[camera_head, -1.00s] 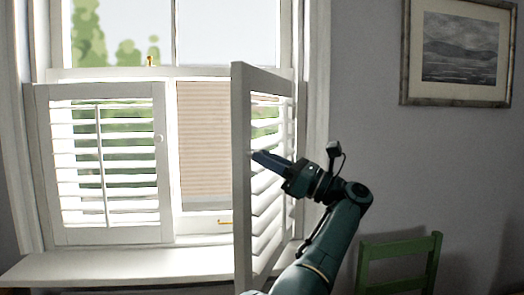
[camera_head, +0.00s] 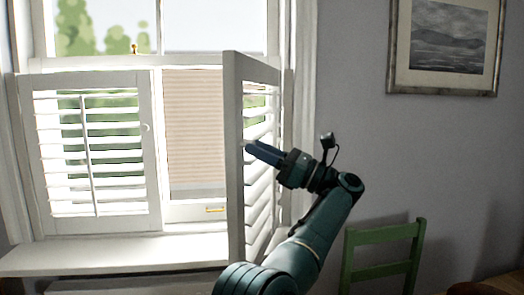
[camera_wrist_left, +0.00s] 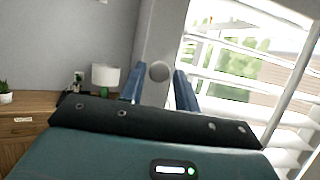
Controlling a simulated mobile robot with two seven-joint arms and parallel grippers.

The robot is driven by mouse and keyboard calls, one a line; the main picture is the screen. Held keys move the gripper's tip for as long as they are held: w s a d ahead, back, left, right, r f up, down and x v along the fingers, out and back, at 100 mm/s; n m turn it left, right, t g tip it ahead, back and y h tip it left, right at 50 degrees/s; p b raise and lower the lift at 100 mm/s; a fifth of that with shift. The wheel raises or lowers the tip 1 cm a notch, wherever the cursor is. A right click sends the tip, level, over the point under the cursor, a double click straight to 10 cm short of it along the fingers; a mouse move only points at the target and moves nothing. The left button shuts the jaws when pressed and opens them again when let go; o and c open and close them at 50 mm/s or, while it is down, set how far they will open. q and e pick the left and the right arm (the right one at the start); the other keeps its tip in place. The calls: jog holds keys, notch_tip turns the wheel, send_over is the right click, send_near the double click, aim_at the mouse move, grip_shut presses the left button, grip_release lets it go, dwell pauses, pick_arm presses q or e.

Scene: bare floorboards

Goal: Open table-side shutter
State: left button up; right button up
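The table-side shutter (camera_head: 233,150) is the white louvred panel on the right of the window. It stands swung out into the room, seen nearly edge-on. My left gripper (camera_head: 246,147) is at the louvre side of its free edge, about mid-height. In the left wrist view the two blue fingers (camera_wrist_left: 159,88) are apart, with a round pale knob (camera_wrist_left: 159,71) showing between their tips. A gap shows on each side of the knob; how deep it sits between the fingers I cannot tell. The other shutter (camera_head: 95,150) lies flat across the left window half. My right gripper is not in view.
A white sill (camera_head: 110,256) runs below the window. A green chair (camera_head: 383,234) stands at the lower right, beside a wooden table corner (camera_head: 478,289). A framed picture (camera_head: 445,85) hangs on the wall. A lamp (camera_wrist_left: 105,80) stands on a wooden cabinet (camera_wrist_left: 38,115).

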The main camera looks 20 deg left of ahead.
pick_arm(q)
jog(key=shift+o, duration=1.4)
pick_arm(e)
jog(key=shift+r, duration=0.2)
pick_arm(q)
jog(key=shift+r, duration=0.1)
jog(key=shift+r, duration=0.4)
jog(key=p, duration=0.3)
send_near(239, 93)
jog(key=x, duration=0.4)
jog(key=shift+w+a+f, duration=0.1)
jog(key=shift+a+f, duration=0.2)
jog(key=shift+a, duration=0.1)
jog(key=shift+r+p, duration=0.45)
jog(key=shift+r, duration=0.1)
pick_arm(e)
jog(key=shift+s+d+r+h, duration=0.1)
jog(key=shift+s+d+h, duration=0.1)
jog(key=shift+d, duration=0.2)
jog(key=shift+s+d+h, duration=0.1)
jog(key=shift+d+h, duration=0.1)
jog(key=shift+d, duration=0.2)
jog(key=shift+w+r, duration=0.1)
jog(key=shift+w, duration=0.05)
